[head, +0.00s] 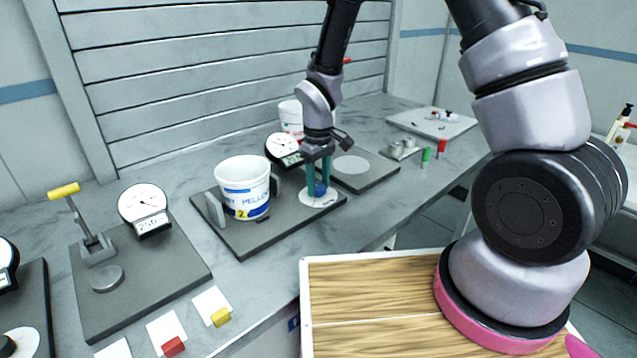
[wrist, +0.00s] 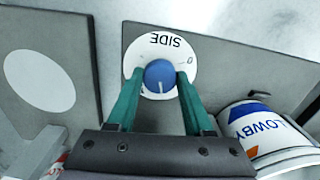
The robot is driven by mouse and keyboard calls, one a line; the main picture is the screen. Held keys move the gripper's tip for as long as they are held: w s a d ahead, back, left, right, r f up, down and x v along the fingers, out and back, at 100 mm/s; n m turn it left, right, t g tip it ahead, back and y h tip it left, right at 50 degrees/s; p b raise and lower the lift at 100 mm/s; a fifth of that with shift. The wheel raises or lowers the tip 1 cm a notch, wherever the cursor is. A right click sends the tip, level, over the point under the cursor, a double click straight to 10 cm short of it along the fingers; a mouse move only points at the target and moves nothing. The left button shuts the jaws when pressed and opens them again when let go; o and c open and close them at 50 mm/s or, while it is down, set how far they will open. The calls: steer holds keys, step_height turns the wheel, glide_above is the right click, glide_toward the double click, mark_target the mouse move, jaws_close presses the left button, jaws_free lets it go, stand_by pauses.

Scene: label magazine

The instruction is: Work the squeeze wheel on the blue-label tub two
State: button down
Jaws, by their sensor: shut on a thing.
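The blue-label tub (head: 243,190) is white, with a yellow patch marked 2, and stands upright between two upright grey plates (head: 215,210). Whether the plates touch it is unclear. It also shows at the lower right of the wrist view (wrist: 268,132). The squeeze wheel is a blue knob (wrist: 160,74) on a white dial disc (wrist: 186,53) lettered SIDE, with a 0 mark. The knob's pale line points toward my gripper's palm. My gripper (head: 319,181) reaches down with its green fingers shut on the knob from both sides.
A gauge (head: 283,149) stands behind the tub. Another white tub (head: 291,117) is further back. A station with a yellow-handled lever (head: 64,190) and a 250 gauge (head: 145,203) is at left. Coloured blocks lie along the front edge. A wooden-topped surface (head: 375,290) is nearer.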

mark_target(318, 186)
steer(key=m, duration=0.4)
steer(key=shift+m, duration=0.3)
steer(key=m, duration=0.4)
stand_by(0.3)
steer(key=shift+c, duration=1.5)
jaws_free()
step_height(318, 186, up, 11)
steer(key=shift+f, duration=0.1)
